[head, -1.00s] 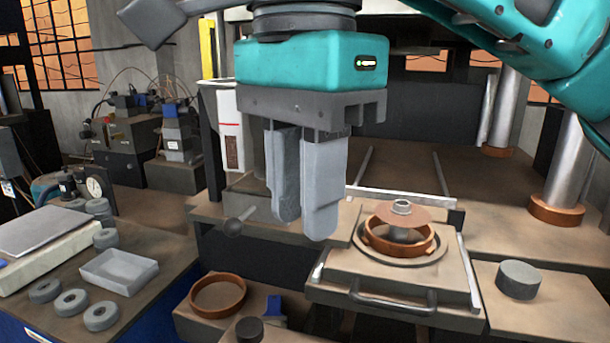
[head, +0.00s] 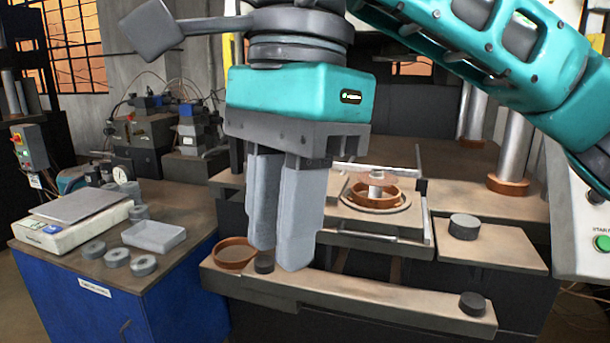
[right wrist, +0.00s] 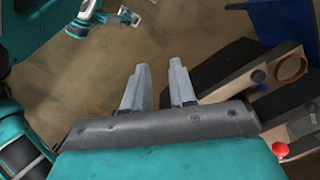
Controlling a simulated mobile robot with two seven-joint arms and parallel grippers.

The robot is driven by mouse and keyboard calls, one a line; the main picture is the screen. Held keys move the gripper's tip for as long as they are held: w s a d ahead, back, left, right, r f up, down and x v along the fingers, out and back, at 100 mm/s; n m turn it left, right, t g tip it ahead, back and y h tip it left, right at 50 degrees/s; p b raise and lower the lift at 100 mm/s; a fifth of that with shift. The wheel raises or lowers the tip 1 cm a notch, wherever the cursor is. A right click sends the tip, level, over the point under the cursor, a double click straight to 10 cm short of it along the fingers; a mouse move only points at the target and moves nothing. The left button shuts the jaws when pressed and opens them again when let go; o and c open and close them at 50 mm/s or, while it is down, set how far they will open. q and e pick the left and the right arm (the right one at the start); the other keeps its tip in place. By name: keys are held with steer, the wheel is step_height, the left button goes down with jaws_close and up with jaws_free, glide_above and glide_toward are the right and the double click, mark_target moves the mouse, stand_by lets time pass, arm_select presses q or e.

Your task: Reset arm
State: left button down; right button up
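My right gripper (head: 278,256) hangs fingers-down in the middle of the head view, in front of the press. Its two grey fingers stand apart with nothing between them, as the right wrist view (right wrist: 160,66) also shows. The fingers hide part of the press's front. In the right wrist view, teal arm parts of mine show at the left. A small teal and grey end at the top left may be my left gripper (right wrist: 104,18); its fingers are too small to read. The head view does not show the left gripper.
An orange ring (head: 388,195) sits on the press's sliding plate. Another ring (head: 235,253) and dark knobs are on the front beam (head: 370,298). A grey cylinder (head: 464,227) stands at right. The left bench holds a scale (head: 75,228), a tray (head: 154,236) and several grey discs.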

steer(key=s+a+m+g+y, duration=0.2)
steer(key=a+m+g+y, duration=0.2)
steer(key=a+g+y, duration=0.5)
steer(key=w+d+f+m+t+y, duration=0.25)
steer(key=w+m+t+y, duration=0.3)
steer(key=m+y, duration=0.35)
steer(key=w+d+f+m+t+y, duration=0.1)
steer(key=w+d+m+t+y, duration=0.4)
steer(key=m+y, duration=0.45)
steer(key=w+d+f+m+t+h, duration=0.3)
steer(key=f+m+t+h, duration=0.35)
steer(key=m, duration=0.35)
steer(key=w+d+f+m+t+h, duration=0.2)
steer(key=d+f+m+t+h, duration=0.2)
steer(key=f+m+t+h, duration=0.35)
steer(key=w+d+f+m+t+h, duration=0.3)
steer(key=f+m+t+h, duration=0.2)
steer(key=f+m, duration=0.45)
steer(key=s+d+f+m+g+h, duration=0.4)
steer(key=s+f, duration=0.4)
steer(key=f, duration=0.3)
steer(key=s+d+f+m+g+h, duration=0.3)
steer(key=s+d+f+m, duration=0.3)
steer(key=f, duration=0.6)
steer(key=shift+s+d+f+g+h, duration=0.4)
steer(key=shift+s+g, duration=0.25)
steer(key=shift+s, duration=0.55)
